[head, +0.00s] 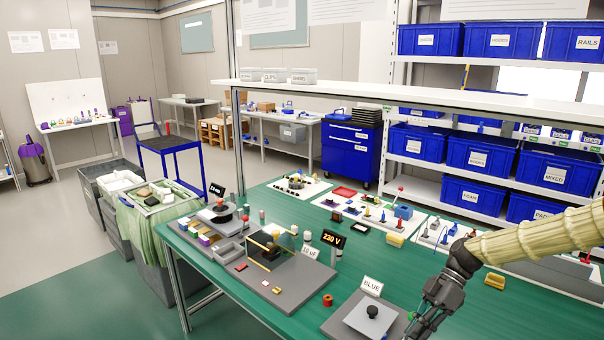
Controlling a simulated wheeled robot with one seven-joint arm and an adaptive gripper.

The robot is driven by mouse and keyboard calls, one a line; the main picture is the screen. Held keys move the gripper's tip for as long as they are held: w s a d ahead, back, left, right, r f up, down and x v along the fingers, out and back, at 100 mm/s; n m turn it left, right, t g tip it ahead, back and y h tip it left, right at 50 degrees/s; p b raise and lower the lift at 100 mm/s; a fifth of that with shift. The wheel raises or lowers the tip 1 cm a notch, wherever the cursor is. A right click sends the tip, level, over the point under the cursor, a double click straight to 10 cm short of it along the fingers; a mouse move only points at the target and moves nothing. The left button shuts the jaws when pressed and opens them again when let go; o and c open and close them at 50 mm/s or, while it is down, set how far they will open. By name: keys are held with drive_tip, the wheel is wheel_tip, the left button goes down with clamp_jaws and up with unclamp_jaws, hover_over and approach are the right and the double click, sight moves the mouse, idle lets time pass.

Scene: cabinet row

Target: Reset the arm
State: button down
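My arm (535,235) reaches in from the right edge in a pale ribbed sleeve. My dark gripper (418,330) points down and to the left at the bottom of the head view. It is just right of a grey plate with a black knob (372,312). The fingertips are small and partly cut off by the lower edge, so their opening is unclear. I see no object clearly held in it.
A white shelf (430,98) spans above. Blue bins (478,155) stand behind.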

drive_tip(key=s+a+f+m, duration=0.1)
drive_tip(key=s+a+f, duration=0.1)
drive_tip(key=f, duration=0.2)
drive_tip(key=s+a+f+m, duration=0.2)
drive_tip(key=f, duration=0.2)
drive_tip(key=s+a+f+m+t+h, duration=0.1)
drive_tip(key=s+a+f+m, duration=0.1)
drive_tip(key=a+f, duration=0.1)
drive_tip(key=shift+f, duration=0.7)
drive_tip(key=s+a+f+m+t+h, duration=0.1)
drive_tip(key=s+a+f+m+h, duration=0.3)
drive_tip(key=s+f, duration=0.65)
drive_tip(key=s+d+f+m+t+h, duration=0.1)
drive_tip(key=s+f+m, duration=0.1)
drive_tip(key=s, duration=0.4)
drive_tip(key=s+d+f+m+t, duration=0.1)
drive_tip(key=s+d+f+m, duration=0.1)
drive_tip(key=s+m, duration=0.2)
drive_tip(key=s+d+f+m+t+h, duration=0.1)
drive_tip(key=s+m, duration=0.3)
drive_tip(key=s, duration=0.4)
drive_tip(key=shift+s+d+f+h, duration=0.3)
drive_tip(key=shift+d+f, duration=0.45)
drive_tip(key=shift+f, duration=0.15)
